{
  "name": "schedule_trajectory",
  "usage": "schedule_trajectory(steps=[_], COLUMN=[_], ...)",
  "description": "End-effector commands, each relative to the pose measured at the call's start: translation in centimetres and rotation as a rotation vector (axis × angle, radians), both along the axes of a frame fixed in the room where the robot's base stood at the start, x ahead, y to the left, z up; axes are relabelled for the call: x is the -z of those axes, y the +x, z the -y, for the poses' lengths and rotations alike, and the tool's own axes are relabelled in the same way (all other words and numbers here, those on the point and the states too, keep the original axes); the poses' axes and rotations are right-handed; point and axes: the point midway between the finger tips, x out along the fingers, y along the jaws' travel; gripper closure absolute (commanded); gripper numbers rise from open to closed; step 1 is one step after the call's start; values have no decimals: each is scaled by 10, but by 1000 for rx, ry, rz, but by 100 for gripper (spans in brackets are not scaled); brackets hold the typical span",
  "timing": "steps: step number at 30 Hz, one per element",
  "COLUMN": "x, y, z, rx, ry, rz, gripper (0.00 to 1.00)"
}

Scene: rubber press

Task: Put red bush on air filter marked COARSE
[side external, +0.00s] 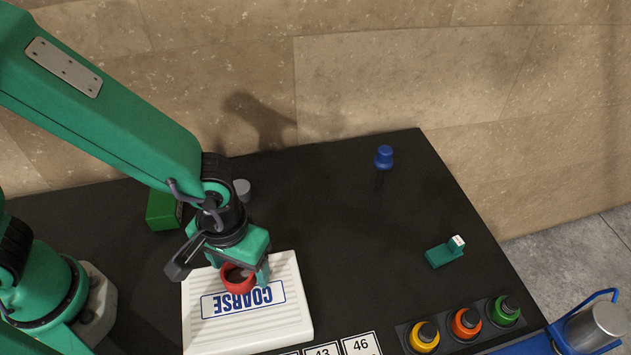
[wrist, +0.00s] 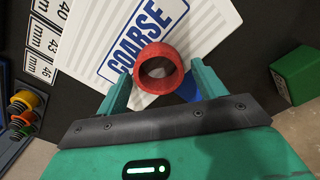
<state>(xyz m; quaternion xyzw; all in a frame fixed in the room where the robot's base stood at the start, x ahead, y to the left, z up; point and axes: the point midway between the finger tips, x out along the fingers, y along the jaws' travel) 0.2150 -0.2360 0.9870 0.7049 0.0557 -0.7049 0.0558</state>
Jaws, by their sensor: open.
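The air filter (side external: 298,325) is a white ribbed panel with a blue COARSE label, lying flat on the black table; it also shows in the wrist view (wrist: 200,22). The red bush (side external: 232,288) is a short hollow ring on the filter's upper part, beside the label's edge. In the wrist view the bush (wrist: 146,82) shows its open bore and covers part of the label. My gripper (side external: 240,270) is open, with one finger on each side of the bush. Whether the fingers touch it is hard to tell.
A green box (side external: 161,211) and a grey cylinder (side external: 242,188) stand behind my gripper. A blue-topped object (side external: 384,157) and a teal item (side external: 444,255) are to the right. Yellow, orange and green knobs (side external: 466,323) and size cards (side external: 360,345) line the front. The table's middle is clear.

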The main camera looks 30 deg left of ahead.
Motion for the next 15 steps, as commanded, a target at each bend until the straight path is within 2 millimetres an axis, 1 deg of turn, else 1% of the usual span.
schedule_trajectory(steps=[8,11,15], x=[-6,-13,-28], y=[0,1,1], z=[0,1,1], rx=[0,0,0], ry=[-1,-3,-3], rz=[0,2,4], gripper=[31,31,31])
